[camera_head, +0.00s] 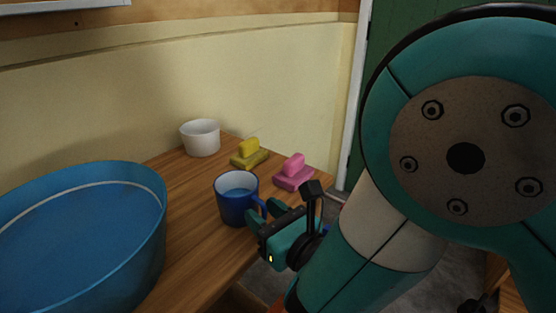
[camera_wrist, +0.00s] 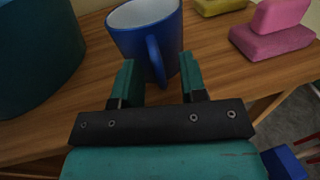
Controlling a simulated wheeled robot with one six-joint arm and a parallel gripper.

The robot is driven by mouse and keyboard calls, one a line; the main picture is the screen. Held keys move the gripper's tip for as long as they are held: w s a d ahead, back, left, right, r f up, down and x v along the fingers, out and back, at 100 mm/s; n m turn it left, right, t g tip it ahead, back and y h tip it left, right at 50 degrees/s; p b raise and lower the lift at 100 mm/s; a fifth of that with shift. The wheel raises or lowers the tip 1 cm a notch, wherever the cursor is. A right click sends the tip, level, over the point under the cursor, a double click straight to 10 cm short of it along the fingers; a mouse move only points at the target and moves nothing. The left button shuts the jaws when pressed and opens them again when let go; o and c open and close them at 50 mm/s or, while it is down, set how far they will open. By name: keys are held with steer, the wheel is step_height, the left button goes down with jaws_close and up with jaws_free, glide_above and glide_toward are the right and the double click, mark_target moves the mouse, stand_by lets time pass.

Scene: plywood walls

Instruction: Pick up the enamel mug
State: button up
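A blue enamel mug (camera_head: 235,203) with a white inside stands upright on the wooden table, and its handle points toward my gripper. My gripper (camera_head: 262,212) is beside the mug on the handle side. In the wrist view the mug (camera_wrist: 142,38) is straight ahead, with its handle (camera_wrist: 156,62) between the two open fingers of my gripper (camera_wrist: 158,80). There is a gap on both sides of the handle, and I cannot see the fingers touching it.
A large blue basin (camera_head: 150,220) stands on the table (camera_head: 195,235) left of the mug. A white bowl (camera_head: 200,140), a yellow sponge-like item (camera_head: 249,154) and a pink one (camera_head: 293,174) stand behind. Bare wood lies between basin and mug.

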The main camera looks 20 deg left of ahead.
steer(key=shift+a, duration=0.35)
steer(key=shift+w+d, duration=0.15)
steer(key=shift+c, duration=1.2)
jaws_close()
steer(key=shift+r, duration=0.1)
step_height(320, 180, up, 20)
steer(key=p, duration=1.9)
steer(key=shift+f, duration=0.2)
